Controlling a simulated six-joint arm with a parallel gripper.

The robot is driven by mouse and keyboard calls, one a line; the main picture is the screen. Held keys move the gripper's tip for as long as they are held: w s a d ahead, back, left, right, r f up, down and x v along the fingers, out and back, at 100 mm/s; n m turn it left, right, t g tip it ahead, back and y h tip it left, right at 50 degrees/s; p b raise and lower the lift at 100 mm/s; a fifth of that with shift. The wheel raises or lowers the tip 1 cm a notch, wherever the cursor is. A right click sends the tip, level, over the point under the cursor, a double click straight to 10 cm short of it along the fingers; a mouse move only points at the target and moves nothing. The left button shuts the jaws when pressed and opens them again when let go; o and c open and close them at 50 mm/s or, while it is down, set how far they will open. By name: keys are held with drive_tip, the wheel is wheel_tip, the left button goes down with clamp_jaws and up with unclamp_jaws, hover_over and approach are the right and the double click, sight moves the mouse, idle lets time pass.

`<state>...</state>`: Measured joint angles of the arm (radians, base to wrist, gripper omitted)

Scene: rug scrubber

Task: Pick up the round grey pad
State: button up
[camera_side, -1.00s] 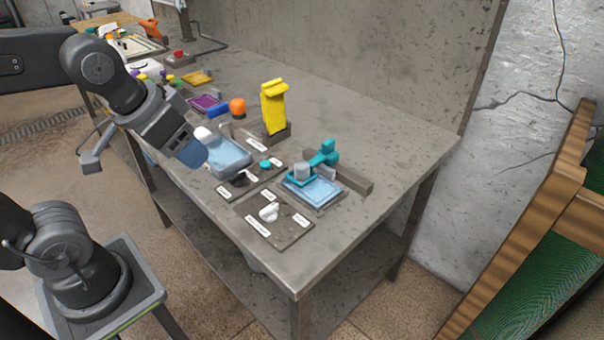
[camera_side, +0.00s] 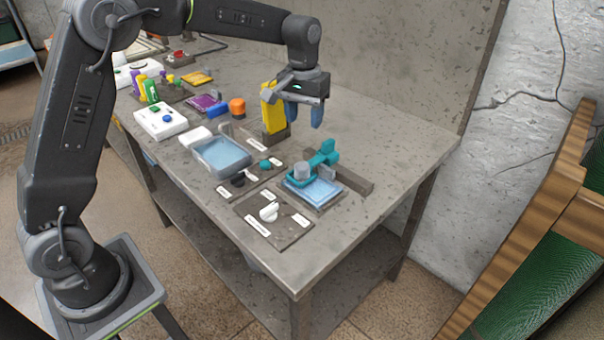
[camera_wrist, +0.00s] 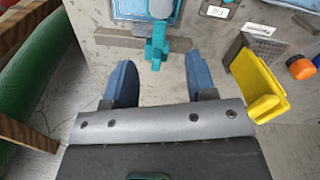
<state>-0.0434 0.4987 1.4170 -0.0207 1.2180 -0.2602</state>
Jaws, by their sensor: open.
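The round grey pad (camera_side: 301,171) appears to be the short grey cylinder at the light blue tray (camera_side: 322,193) on the bench. A teal arm-like part (camera_side: 325,153) sits right beside it. The pad also shows at the top edge of the wrist view (camera_wrist: 162,8), partly cut off, with the teal part (camera_wrist: 156,45) below it.
A yellow upright thing (camera_side: 270,105) stands close to my gripper in the side view. A blue basin (camera_side: 222,156), a dark panel with a white knob (camera_side: 268,212) and a dark block (camera_side: 352,179) surround the tray area. The bench's right corner is clear.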

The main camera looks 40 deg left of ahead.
sight(302, 164)
wheel_tip(302, 164, down, 9)
drive_tip(key=shift+r, duration=0.2)
drive_tip(key=shift+s+f, duration=0.2)
drive_tip(key=shift+f, duration=1.15)
drive_tip(key=shift+s+f, duration=0.15)
drive_tip(key=shift+f, duration=1.15)
drive_tip(key=shift+c, duration=0.2)
drive_tip(key=c, duration=0.8)
drive_tip(key=shift+o, duration=0.2)
drive_tip(key=shift+r, duration=0.15)
